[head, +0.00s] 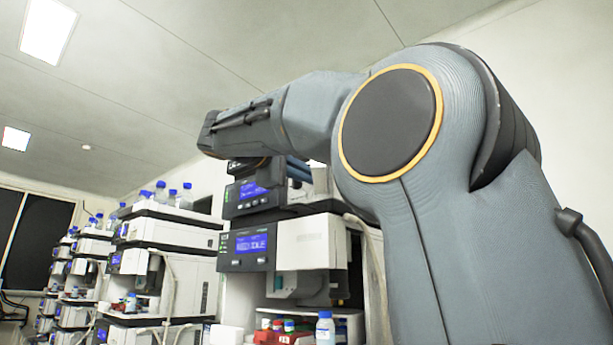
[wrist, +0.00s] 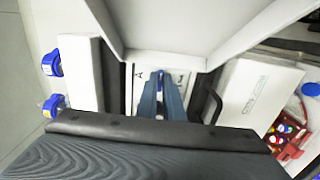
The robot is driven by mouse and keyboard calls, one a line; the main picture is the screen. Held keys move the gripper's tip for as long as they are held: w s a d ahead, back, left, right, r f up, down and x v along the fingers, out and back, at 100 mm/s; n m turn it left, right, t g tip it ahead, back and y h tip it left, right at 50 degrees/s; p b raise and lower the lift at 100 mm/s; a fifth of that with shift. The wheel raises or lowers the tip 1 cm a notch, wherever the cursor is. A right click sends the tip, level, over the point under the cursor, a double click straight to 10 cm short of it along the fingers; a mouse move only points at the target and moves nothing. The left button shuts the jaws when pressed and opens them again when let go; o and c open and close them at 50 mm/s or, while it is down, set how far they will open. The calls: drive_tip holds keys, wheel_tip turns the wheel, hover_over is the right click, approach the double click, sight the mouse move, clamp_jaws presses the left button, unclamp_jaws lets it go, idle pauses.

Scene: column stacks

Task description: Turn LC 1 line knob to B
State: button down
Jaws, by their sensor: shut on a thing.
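In the wrist view, my gripper (wrist: 162,96) reaches down to a pale plate on the instrument. Its two blue-grey fingers are shut on the small line knob (wrist: 160,86), which shows only as a sliver between them. A letter A is printed on the plate left of the fingers; a mark to their right is too small to read. The knob's pointing direction cannot be told. In the head view, my arm reaches over the nearest instrument stack (head: 251,243), with lit blue displays. The knob cannot be made out there.
More stacks (head: 150,233) with blue-capped bottles on top recede to the left. A blue-capped bottle (head: 325,328) and red-racked vials (head: 283,338) stand low in the nearest stack.

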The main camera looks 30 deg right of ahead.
drive_tip(key=c, duration=1.9)
unclamp_jaws()
drive_tip(key=v, duration=0.7)
drive_tip(key=shift+s+a+b, duration=0.2)
drive_tip(key=shift+a+b, duration=0.15)
drive_tip(key=shift+b, duration=0.05)
drive_tip(key=shift+r, duration=0.1)
